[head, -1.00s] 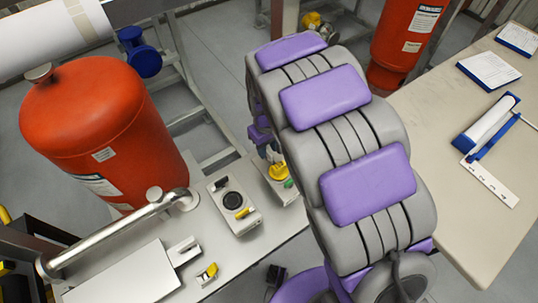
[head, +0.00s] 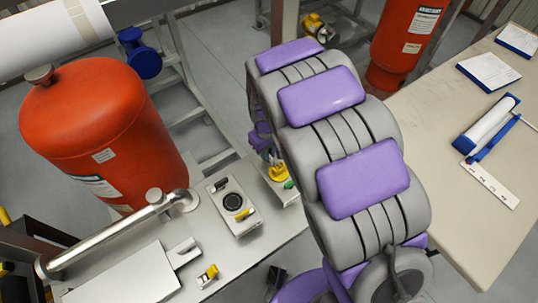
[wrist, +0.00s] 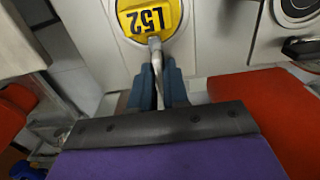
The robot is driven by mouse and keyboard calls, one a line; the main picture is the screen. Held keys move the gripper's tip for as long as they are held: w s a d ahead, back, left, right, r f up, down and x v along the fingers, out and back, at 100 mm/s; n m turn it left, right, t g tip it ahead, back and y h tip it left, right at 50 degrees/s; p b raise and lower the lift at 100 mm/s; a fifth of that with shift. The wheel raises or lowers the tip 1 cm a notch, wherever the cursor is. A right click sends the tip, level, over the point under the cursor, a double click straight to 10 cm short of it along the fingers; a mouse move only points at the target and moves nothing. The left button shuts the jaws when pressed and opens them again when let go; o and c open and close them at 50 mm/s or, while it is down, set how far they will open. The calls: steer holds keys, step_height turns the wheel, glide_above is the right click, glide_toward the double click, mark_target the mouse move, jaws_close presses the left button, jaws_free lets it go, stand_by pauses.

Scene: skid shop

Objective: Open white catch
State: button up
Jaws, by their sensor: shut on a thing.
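The disc sits in a round ring on a white housing (wrist: 215,40). In the head view, the yellow disc (head: 279,173) shows just beside my arm on the white bench.
A white box with a black dial (head: 234,202) stands left of the disc. A small yellow-handled piece (head: 208,275) and a steel pipe (head: 110,230) are nearer. A red tank (head: 100,130) stands at left. A beige table (head: 440,150) is at right.

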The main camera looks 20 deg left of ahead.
steer(key=shift+r+m+p, duration=0.1)
steer(key=shift+m+p, duration=0.4)
steer(key=shift+m, duration=0.1)
jaws_close()
steer(key=shift+m+p, duration=0.55)
steer(key=shift+m, duration=0.55)
steer(key=shift+m+p, duration=0.7)
steer(key=shift+m, duration=0.2)
steer(key=shift+m+p, duration=0.35)
steer(key=shift+m, duration=0.45)
steer(key=shift+s, duration=0.1)
steer(key=shift+d, duration=0.1)
